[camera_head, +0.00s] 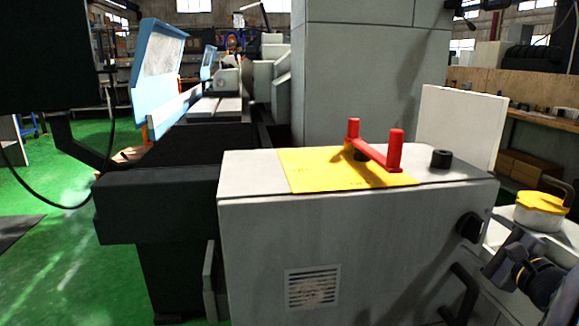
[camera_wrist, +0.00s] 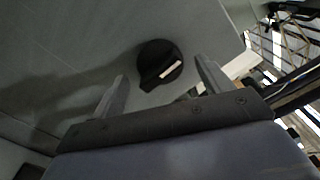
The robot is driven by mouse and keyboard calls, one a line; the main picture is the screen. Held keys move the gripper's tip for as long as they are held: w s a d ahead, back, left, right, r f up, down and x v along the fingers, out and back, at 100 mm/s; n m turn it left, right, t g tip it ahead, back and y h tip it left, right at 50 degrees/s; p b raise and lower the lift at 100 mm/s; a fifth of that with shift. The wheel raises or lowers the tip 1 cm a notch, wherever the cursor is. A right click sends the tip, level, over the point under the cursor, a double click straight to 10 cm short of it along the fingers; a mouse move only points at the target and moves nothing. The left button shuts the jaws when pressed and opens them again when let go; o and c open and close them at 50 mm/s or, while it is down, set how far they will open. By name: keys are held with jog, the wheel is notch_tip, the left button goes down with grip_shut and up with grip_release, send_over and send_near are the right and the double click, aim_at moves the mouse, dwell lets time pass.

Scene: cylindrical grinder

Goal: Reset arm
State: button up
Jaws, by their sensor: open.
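My gripper (camera_wrist: 161,72) is open in the wrist view, its two grey fingers spread apart with nothing held between them. A round black knob (camera_wrist: 160,66) with a white pointer mark sits on the grey panel ahead, in line with the gap between the fingers. The fingers look apart from the knob, though the exact distance is unclear. In the head view, part of my arm (camera_head: 540,275) shows at the lower right, beside the grey machine cabinet (camera_head: 250,245). A black knob (camera_head: 468,227) is on the cabinet's right side. My fingertips are not clear in that view.
On the cabinet top are a yellow plate (camera_head: 310,172), a red two-post bracket (camera_head: 377,156) and a small black knob (camera_head: 441,158). A black handle (camera_head: 458,295) juts out below the side knob. Open green floor (camera_head: 50,255) lies at the left.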

jog(key=shift+r+m+p, duration=0.2)
jog(key=shift+m+p, duration=2.9)
jog(key=shift+p, duration=2.05)
jog(key=m+p, duration=0.6)
jog(key=p, duration=0.3)
jog(key=shift+p, duration=0.4)
jog(key=shift+f, duration=0.1)
jog(key=shift+s+f+m, duration=0.15)
jog(key=shift+s+m, duration=0.05)
jog(key=shift+m, duration=0.1)
jog(key=shift+s, duration=0.35)
